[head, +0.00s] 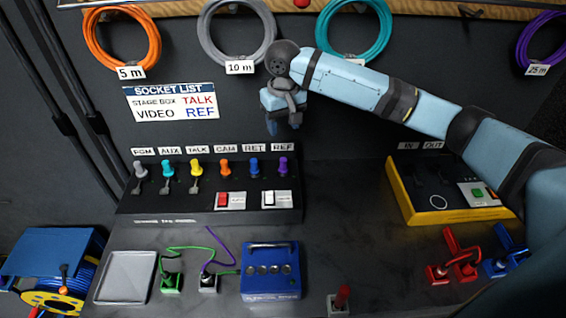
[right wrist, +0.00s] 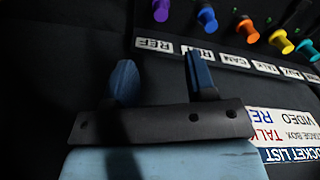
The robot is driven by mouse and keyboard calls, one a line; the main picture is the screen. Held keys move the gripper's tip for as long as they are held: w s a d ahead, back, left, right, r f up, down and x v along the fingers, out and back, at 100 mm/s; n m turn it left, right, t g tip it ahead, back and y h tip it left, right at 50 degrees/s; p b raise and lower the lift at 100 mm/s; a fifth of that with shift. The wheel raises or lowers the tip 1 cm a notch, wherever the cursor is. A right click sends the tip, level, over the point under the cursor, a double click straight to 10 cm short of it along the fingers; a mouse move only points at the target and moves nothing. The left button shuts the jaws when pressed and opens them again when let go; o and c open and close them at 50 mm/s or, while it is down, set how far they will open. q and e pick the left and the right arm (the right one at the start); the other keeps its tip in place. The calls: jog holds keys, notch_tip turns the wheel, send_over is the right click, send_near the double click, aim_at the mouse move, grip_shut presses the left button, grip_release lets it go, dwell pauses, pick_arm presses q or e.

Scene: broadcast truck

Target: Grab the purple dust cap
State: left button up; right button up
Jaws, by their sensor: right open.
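The purple dust cap (head: 283,165) sits on the socket under the REF label, at the right end of the row on the black socket panel (head: 210,207). It also shows at the top edge of the right wrist view (right wrist: 161,10). My right gripper (head: 283,122) is above the REF end of the row, apart from the cap. Its two blue fingers (right wrist: 160,78) are spread with nothing between them. My left gripper is not in view.
A blue cap (head: 254,167) is the close neighbour, with orange, yellow, teal and grey caps further left. Switches (head: 232,200) lie below. A yellow-sided box (head: 410,205) stands right; a blue box (head: 270,270) and a grey tray (head: 125,277) stand in front. Cable coils hang above.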

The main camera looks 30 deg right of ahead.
aim_at(284, 160)
jog(key=f, duration=1.2)
jog(key=shift+s+a+b, duration=0.15)
jog(key=shift+s+b, duration=0.15)
jog(key=shift+b, duration=0.1)
grip_shut()
